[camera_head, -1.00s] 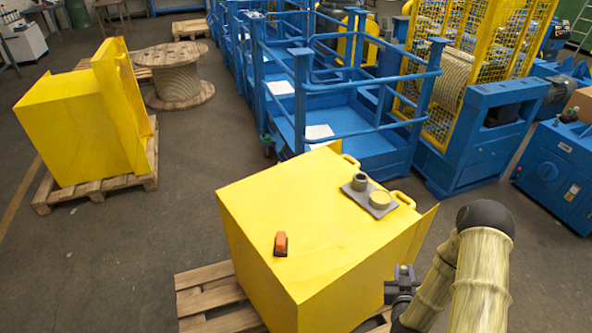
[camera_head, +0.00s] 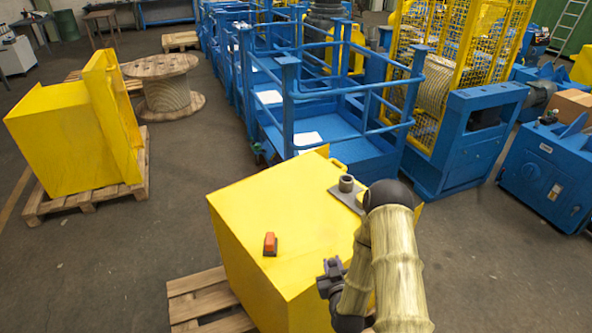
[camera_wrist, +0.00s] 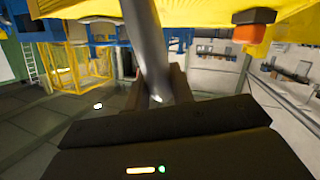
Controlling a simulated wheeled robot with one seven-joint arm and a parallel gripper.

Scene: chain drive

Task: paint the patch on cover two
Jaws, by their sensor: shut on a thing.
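A yellow cover (camera_head: 290,215) stands on a pallet in front of me. An orange block with a dark base (camera_head: 270,244) sits on its top; it also shows near the upper edge of the wrist view (camera_wrist: 248,34). A grey plate (camera_head: 345,194) with a dark ring-shaped cup (camera_head: 346,183) lies at the cover's far right. My arm hides the rest of that plate. My gripper (camera_head: 330,278) is beside the cover's near right side. In the wrist view it is shut on a grey rod (camera_wrist: 147,45), whose far end is out of view. I cannot make out a distinct patch.
A second yellow cover (camera_head: 65,140) stands on a pallet at the left. A wooden cable spool (camera_head: 165,85) is behind it. Blue railed frames (camera_head: 340,130) and a yellow mesh cage (camera_head: 440,90) stand beyond the near cover. Bare floor lies between the two covers.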

